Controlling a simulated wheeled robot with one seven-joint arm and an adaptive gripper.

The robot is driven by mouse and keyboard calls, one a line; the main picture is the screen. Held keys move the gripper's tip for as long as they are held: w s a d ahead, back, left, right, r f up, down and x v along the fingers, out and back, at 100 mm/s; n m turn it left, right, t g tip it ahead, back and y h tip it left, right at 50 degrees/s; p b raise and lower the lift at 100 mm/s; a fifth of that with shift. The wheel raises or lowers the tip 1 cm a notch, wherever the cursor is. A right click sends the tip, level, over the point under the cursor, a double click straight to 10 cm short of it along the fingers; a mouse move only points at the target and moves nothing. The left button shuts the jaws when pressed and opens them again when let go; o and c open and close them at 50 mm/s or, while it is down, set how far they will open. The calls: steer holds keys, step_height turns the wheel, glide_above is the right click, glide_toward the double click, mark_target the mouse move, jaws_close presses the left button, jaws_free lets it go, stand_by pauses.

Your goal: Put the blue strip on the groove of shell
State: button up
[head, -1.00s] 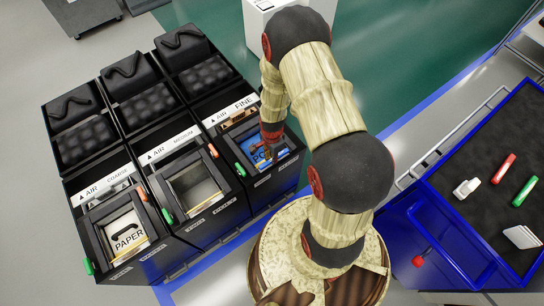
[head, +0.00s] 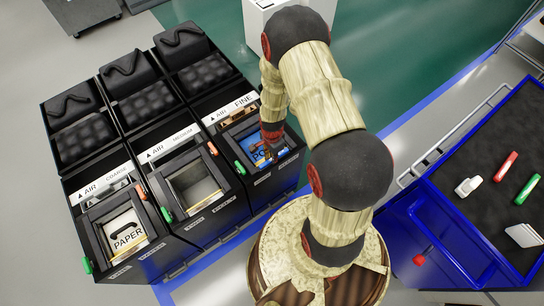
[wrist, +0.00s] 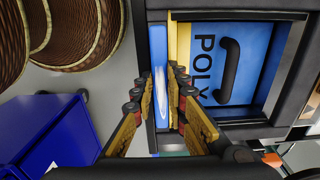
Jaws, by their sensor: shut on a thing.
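My gripper (wrist: 160,100) is shut on the blue strip (wrist: 159,50), a narrow piece with a white mark, in the wrist view. Its yellow-padded fingers stand on either side of it. The strip lies upright in the picture, just left of the yellow edge of a blue POLY panel (wrist: 244,70) with a black handle. I cannot tell where the groove is or whether the strip touches the shell.
The middle cabinet (head: 194,187) has an open, pale compartment. The left cabinet (head: 126,236) holds a PAPER panel. Orange and green pieces sit along the cabinet fronts. A blue cart (head: 440,235) at right carries a red strip (head: 506,167), a green strip (head: 527,190) and white items.

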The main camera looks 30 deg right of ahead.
steer(key=shift+s+a+f+b, duration=0.1)
steer(key=shift+s+f+b, duration=0.3)
steer(key=shift+f, duration=0.35)
steer(key=o, duration=0.6)
steer(key=shift+o, duration=1.4)
steer(key=shift+w+f, duration=0.2)
steer(key=shift+w, duration=0.05)
steer(key=shift+o, duration=0.3)
steer(key=shift+r, duration=0.15)
steer(key=shift+r, duration=0.2)
step_height(320, 180, up, 12)
steer(key=shift+w, duration=0.1)
